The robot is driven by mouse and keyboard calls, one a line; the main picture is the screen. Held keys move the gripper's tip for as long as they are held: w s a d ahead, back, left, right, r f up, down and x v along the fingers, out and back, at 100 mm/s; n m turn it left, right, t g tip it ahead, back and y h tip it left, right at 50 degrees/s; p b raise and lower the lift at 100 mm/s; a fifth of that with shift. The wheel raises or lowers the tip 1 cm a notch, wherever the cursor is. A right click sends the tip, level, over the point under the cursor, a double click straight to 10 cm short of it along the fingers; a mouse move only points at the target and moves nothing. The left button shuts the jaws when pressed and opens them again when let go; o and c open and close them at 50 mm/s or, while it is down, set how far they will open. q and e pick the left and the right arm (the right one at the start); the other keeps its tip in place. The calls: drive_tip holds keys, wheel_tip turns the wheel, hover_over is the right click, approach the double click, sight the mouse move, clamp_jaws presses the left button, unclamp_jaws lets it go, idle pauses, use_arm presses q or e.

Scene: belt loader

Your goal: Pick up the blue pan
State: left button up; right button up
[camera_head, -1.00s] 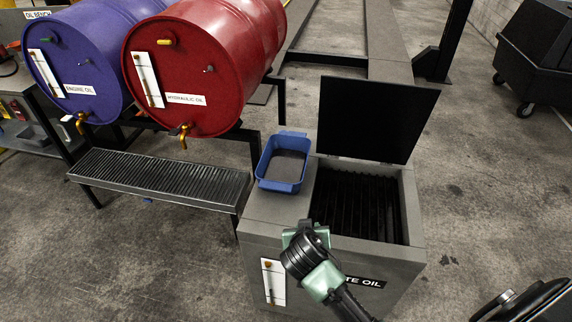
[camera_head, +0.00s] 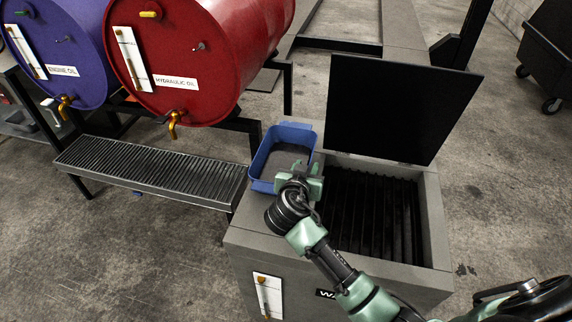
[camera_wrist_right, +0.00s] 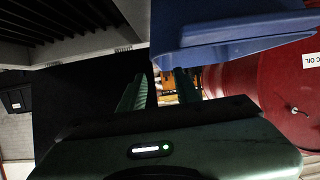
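The blue pan (camera_head: 264,174) is a shallow rectangular tray with a dark grey inside, resting on the left part of the waste oil cabinet's top (camera_head: 258,222). My right gripper (camera_head: 300,172) is at the pan's near right side, partly covering that wall in the head view. In the right wrist view, the gripper's two fingers (camera_wrist_right: 158,90) are apart with a gap between them. The pan (camera_wrist_right: 225,42) fills the upper right there and hides the right finger's tip. I cannot tell whether a finger touches the pan. My left gripper is not in view.
The cabinet's black lid (camera_head: 400,105) stands open behind its slatted opening (camera_head: 365,210). A red hydraulic oil drum (camera_head: 215,60) and a purple engine oil drum (camera_head: 70,45) lie left, above a grated drip shelf (camera_head: 150,170). Floor is clear in front of the shelf.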

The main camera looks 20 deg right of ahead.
drive_tip(key=p+x, duration=0.1)
drive_tip(key=x, duration=0.7)
drive_tip(key=shift+f, duration=0.15)
clamp_jaws()
idle(1.1)
